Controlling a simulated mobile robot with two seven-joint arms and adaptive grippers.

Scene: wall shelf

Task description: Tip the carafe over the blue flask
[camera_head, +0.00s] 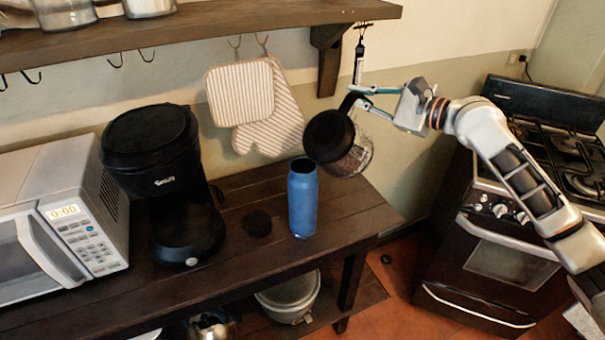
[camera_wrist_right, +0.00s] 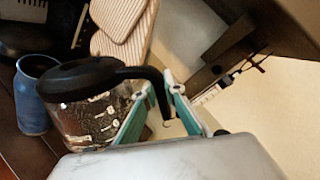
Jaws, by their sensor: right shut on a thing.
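The blue flask (camera_head: 302,200) stands upright and open at the top on the dark wooden table; it also shows in the right wrist view (camera_wrist_right: 33,100). The glass carafe (camera_head: 352,158) with a black lid is held in the air, tilted to the left, its lid side close to the flask's mouth at the upper right. My right gripper (camera_head: 362,97) is shut on the carafe's black handle; in the wrist view its fingers (camera_wrist_right: 160,95) are on either side of the handle beside the carafe (camera_wrist_right: 90,115). I cannot tell whether anything flows out. My left gripper is not in view.
A black coffee maker (camera_head: 165,185) and a white microwave (camera_head: 60,215) stand left of the flask. A small black round lid (camera_head: 257,223) lies beside it. Striped oven mitts (camera_head: 255,105) hang behind, under the wall shelf (camera_head: 200,30). A stove (camera_head: 510,220) is at right.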

